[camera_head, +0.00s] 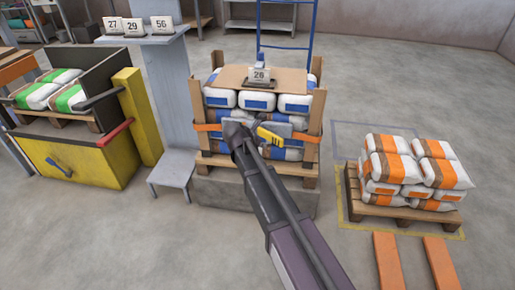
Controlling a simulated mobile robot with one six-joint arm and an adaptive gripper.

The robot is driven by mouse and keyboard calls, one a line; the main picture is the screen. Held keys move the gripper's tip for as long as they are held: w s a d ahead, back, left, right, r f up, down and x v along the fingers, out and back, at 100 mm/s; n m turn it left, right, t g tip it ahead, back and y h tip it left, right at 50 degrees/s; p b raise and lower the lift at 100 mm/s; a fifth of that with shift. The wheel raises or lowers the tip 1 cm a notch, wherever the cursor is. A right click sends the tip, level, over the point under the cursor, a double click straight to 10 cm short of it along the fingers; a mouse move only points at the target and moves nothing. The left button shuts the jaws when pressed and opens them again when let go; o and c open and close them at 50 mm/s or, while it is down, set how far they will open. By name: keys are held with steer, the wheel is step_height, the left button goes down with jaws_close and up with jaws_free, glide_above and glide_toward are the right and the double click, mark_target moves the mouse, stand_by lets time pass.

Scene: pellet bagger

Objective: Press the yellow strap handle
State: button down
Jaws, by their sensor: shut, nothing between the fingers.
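The yellow strap handle (270,136) sits on a grey buckle plate (283,127), on the orange strap (207,127) around a stack of blue-marked white bags (294,104). My gripper (250,128) is at the left end of the handle, small and partly covered by my dark wrist. It is shut with nothing between its fingers. I cannot tell whether it touches the handle or is just short of it. My arm hides part of the lower bags.
The bag stack has wooden corner posts (314,125) and a top board (240,77) with a number 26 sign. A pallet (380,211) of orange-marked bags stands right. A grey column (160,75) and yellow bin (85,165) stand left. Floor at right front is open, apart from two orange bars (388,262).

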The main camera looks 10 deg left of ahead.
mark_target(275, 143)
steer(key=shift+w+d+f+b, duration=0.3)
steer(key=shift+w+d, duration=0.2)
steer(key=shift+w, duration=0.4)
steer(key=shift+w+d+f+b, duration=0.25)
steer(key=shift+w+d+f, duration=0.25)
steer(key=shift+w, duration=0.35)
steer(key=shift+w+d+f+b, duration=0.3)
steer(key=shift+w+d, duration=0.25)
steer(key=shift+w, duration=0.35)
